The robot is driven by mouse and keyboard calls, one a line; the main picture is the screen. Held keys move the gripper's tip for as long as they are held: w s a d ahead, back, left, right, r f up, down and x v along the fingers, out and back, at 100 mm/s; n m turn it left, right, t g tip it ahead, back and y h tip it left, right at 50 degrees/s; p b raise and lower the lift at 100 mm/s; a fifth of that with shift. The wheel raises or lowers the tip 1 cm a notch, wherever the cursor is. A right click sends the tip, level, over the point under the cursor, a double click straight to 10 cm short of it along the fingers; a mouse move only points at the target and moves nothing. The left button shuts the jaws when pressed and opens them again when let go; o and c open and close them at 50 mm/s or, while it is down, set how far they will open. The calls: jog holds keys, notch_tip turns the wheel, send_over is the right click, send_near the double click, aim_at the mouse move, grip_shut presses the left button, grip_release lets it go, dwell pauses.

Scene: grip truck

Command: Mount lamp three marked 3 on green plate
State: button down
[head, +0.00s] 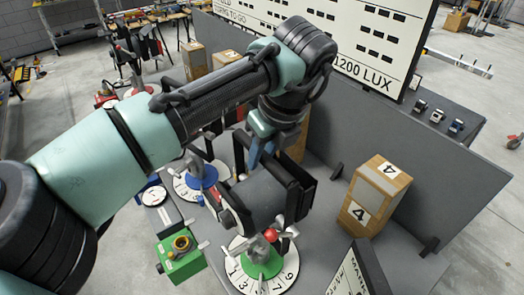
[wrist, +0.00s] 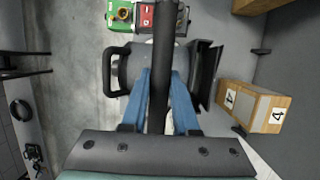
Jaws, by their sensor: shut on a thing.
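My gripper (head: 262,152) has blue fingers and is shut on a black lamp (head: 268,195) with flaps at its sides. In the wrist view my gripper (wrist: 163,105) closes on a dark bar of the lamp (wrist: 130,72), between a loop handle at left and a flap at right. No 3 is readable on the lamp. The green plate (head: 263,262) sits on a white numbered dial at the front, with a grey clamp and red knob above it. The lamp hangs above and slightly behind the plate; whether they touch is unclear.
A green box (head: 180,258) with a brass ring stands left of the dial. A blue plate (head: 197,178) on another dial is behind it. A wooden box marked 4 (head: 373,197) stands at right. A grey panel (head: 395,130) and a lux board (head: 345,40) rise behind.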

aim_at(258, 180)
jog(key=shift+f, duration=0.2)
dwell(0.8)
jog(key=shift+f+b, duration=0.5)
jog(key=shift+f, duration=1.15)
jog(key=c, duration=0.6)
grip_release()
jog(key=shift+s, duration=0.1)
jog(key=shift+f, duration=0.25)
jog(key=b+v, duration=0.3)
jog(key=v, duration=1)
jog(key=shift+r, duration=0.15)
